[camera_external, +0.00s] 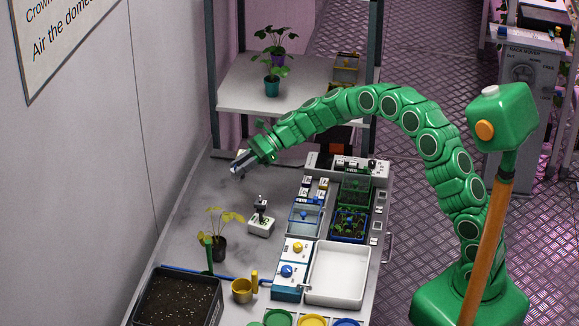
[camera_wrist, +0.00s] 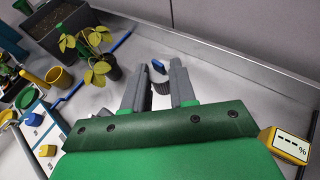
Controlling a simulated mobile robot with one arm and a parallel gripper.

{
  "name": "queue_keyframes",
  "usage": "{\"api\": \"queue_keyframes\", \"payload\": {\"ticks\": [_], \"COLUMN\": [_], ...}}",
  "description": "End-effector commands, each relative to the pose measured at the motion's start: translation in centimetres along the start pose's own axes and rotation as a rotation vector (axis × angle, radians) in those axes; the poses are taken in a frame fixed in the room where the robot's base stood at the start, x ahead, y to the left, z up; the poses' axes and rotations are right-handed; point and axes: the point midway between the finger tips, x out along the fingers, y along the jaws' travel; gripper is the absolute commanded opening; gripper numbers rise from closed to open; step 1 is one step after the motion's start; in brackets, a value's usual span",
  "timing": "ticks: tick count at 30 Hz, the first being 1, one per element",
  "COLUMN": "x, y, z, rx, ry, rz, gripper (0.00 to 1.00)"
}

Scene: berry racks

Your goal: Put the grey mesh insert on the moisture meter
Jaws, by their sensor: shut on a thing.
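My gripper (camera_external: 240,165) is at the far left of the bench, above its grey top. In the wrist view its two grey fingers (camera_wrist: 158,82) stand a little apart, shut on the small dark grey mesh insert (camera_wrist: 162,88). A small blue piece (camera_wrist: 158,66) shows at the insert's far end; I cannot tell whether it belongs to it. The moisture meter (camera_wrist: 290,146), yellow with a white display reading dashes and a percent sign, shows at the lower right of the wrist view, partly cut by my gripper body. I cannot make out the meter or the insert in the external view.
A yellow-leaved potted plant (camera_external: 220,240), a white block with a black knob (camera_external: 261,222), a soil tray (camera_external: 178,300) and a yellow cup (camera_external: 242,290) stand nearer the front. A white tray (camera_external: 338,274) and berry crates are at right. The wall borders the left.

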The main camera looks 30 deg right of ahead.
Motion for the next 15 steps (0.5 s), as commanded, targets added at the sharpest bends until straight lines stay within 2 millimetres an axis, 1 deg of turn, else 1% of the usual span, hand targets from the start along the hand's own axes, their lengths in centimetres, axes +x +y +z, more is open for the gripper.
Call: {"api": "queue_keyframes", "payload": {"ticks": [1,3,8,9,15], "x": [-1.5,-3.4,-7.4,-8.4,-13.1], "y": [-0.4,-0.9,-1.6,-1.8,-2.2], "z": [0.4,0.8,1.3,1.5,2.2], "rx": [0.008,0.018,0.049,0.055,0.086], "ry": [-0.002,-0.004,-0.002,-0.002,-0.008], "rz": [-0.023,-0.052,-0.117,-0.134,-0.207], "gripper": [0.0,0.0,0.0,0.0,0.0]}}
